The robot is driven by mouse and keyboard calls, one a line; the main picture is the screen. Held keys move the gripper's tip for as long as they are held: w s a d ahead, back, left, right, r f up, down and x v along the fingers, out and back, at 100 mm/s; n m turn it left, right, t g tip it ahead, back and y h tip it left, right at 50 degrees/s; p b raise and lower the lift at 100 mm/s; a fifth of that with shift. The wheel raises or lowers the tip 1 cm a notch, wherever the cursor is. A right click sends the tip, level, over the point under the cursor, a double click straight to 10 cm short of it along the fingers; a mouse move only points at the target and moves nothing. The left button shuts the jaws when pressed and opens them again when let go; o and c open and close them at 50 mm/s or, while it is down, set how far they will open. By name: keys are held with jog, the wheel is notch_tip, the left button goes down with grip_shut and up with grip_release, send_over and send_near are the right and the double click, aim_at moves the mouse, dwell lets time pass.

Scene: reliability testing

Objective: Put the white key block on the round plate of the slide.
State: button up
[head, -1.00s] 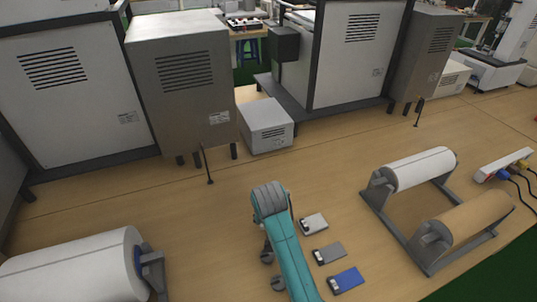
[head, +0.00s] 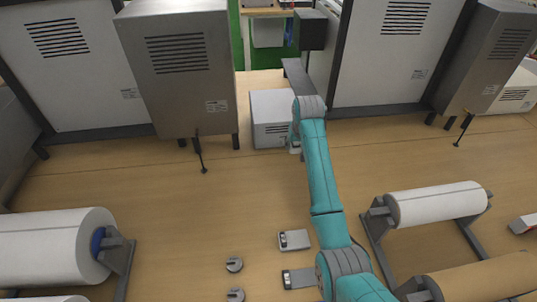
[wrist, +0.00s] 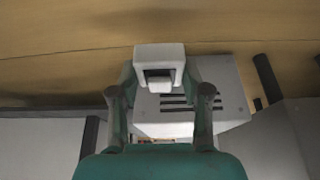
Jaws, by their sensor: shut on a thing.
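The white key block (wrist: 159,50) is between the fingertips of my gripper (wrist: 159,74) in the wrist view. It is a pale block with a square notch, and my gripper is shut on it. In the head view my gripper (head: 295,143) is at the far end of my stretched arm, in front of a small vented white box. The block there is small and mostly hidden by the arm. I cannot make out the slide or its round plate in either view.
The vented box (head: 270,106) stands close beyond my gripper, between tall cabinets (head: 180,75). A thin dark post (head: 201,155) stands to the left. Flat blocks (head: 296,240) and slotted grey discs (head: 235,264) lie nearer. Rollers flank them. The middle left bench is clear.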

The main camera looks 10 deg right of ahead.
aim_at(292, 160)
jog(key=shift+w+d+r, duration=0.1)
jog(key=shift+w+r, duration=0.15)
jog(key=shift+w, duration=0.2)
jog(key=shift+w+d+r, duration=0.1)
jog(key=shift+w+r, duration=0.15)
jog(key=shift+w, duration=0.2)
notch_tip(292, 160, down, 10)
jog(key=shift+w+a+r, duration=0.1)
jog(key=shift+a, duration=0.05)
jog(key=o, duration=1.2)
